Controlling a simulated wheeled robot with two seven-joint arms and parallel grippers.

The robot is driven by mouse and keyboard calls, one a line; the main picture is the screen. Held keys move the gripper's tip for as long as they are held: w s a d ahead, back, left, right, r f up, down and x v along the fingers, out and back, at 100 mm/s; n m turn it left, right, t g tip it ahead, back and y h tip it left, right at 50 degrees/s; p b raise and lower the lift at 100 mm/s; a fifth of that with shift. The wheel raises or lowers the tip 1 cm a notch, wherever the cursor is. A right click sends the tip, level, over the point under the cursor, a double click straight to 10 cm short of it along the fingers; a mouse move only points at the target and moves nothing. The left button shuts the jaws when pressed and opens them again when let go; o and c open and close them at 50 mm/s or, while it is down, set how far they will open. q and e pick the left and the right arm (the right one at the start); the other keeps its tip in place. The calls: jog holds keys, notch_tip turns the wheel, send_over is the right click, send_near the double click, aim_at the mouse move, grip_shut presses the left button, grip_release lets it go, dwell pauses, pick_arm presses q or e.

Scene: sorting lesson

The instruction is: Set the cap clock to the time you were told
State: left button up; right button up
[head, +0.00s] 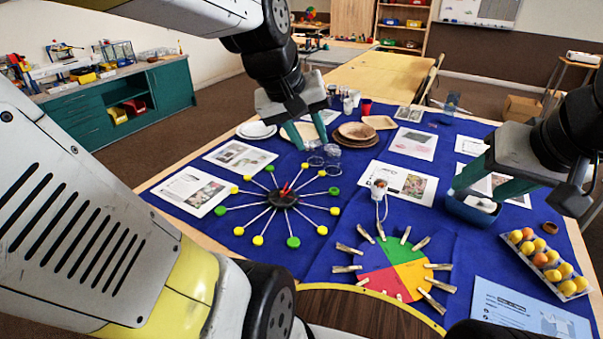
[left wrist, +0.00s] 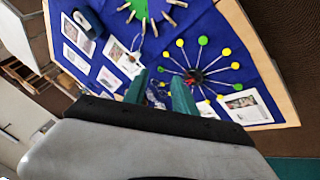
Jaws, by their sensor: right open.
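The cap clock (head: 283,198) lies on the blue cloth, left of centre. It has a dark hub, thin spokes with yellow and green caps at their ends, and short red hands near the hub pointing roughly to the far side; their exact reading is too small to tell. It also shows in the left wrist view (left wrist: 193,75). My left gripper (head: 306,131) is open and empty, above the cloth beyond the clock, near some clear glasses (head: 318,161). My right gripper (head: 488,182) is open above a blue bin (head: 472,210), well right of the clock.
A coloured wheel with clothespins (head: 392,268) lies right of the clock. An egg tray of yellow and orange balls (head: 548,262) is at the right. Brown plates (head: 355,135), white plates (head: 257,130) and printed sheets (head: 192,190) lie around. Bare cloth separates clock and wheel.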

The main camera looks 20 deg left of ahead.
pick_arm(q)
jog(key=w+a+f+n+g, duration=0.1)
jog(key=w+a+f+n, duration=0.15)
jog(key=w, duration=0.25)
jog(key=w+a+f+n, duration=0.1)
jog(key=w+n, duration=0.3)
jog(key=n+g, duration=0.1)
jog(key=n, duration=1.7)
send_over(282, 193)
jog(key=s+a, duration=0.3)
notch_tip(282, 193, down, 27)
jog(key=shift+h, duration=0.4)
jog(key=x, duration=0.7)
jog(key=shift+w+d, duration=0.2)
jog(key=shift+w, duration=0.15)
grip_shut()
